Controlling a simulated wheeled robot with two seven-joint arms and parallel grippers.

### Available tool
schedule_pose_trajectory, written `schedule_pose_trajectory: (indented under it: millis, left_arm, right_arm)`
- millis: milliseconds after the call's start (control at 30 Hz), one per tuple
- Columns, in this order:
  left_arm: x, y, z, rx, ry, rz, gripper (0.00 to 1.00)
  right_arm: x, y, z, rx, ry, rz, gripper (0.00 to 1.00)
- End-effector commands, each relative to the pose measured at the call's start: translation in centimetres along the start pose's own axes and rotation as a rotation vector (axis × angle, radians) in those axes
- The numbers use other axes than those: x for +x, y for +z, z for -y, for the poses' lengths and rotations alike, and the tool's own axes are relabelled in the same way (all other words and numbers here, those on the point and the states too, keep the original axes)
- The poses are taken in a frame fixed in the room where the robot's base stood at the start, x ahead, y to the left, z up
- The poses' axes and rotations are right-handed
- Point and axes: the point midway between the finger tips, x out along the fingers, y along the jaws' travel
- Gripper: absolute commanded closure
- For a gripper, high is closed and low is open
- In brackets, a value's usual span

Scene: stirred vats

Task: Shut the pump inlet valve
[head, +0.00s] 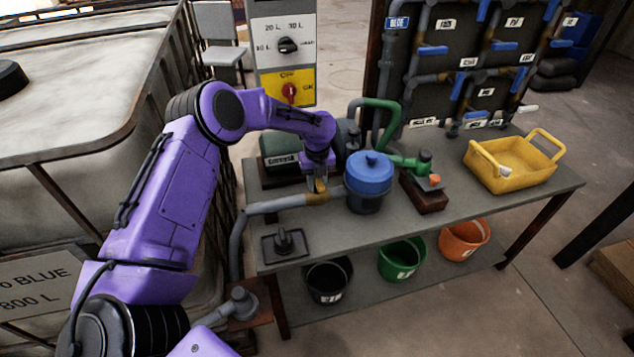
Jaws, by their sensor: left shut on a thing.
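A grey inlet pipe (270,206) runs along the left of the bench to a rusty fitting beside a blue-lidded pot (368,178). The pump inlet valve (317,197) appears to be this fitting. My left gripper (319,184) reaches down over it from the left and is shut on what looks like the valve's handle. The gripper hides most of the handle, so I cannot tell its angle. My right gripper is out of view.
The green motor housing (281,153) stands behind the pipe, with green pipework (385,115) beyond. A yellow tray (510,163) is on the bench's right. Black (328,282), green (401,260) and orange (463,241) buckets sit on the lower shelf. A yellow switch panel (272,85) stands behind.

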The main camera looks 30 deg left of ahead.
Motion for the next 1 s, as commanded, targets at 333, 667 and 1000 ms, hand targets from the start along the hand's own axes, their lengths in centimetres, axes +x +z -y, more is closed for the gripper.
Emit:
schedule_pose_trajectory:
  millis: [333, 667, 1000]
  left_arm:
    - [-0.2, 0.1, 0.1, 0.006, -0.001, 0.003, 1.00]
    - [-0.1, 0.0, 0.0, 0.005, 0.000, 0.002, 0.52]
    - [-5.2, 0.1, 0.1, 0.005, -0.005, 0.005, 0.52]
  right_arm:
    - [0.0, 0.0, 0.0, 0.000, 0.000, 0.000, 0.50]
    - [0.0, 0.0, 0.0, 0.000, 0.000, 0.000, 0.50]
    - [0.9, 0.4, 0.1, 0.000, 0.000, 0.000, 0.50]
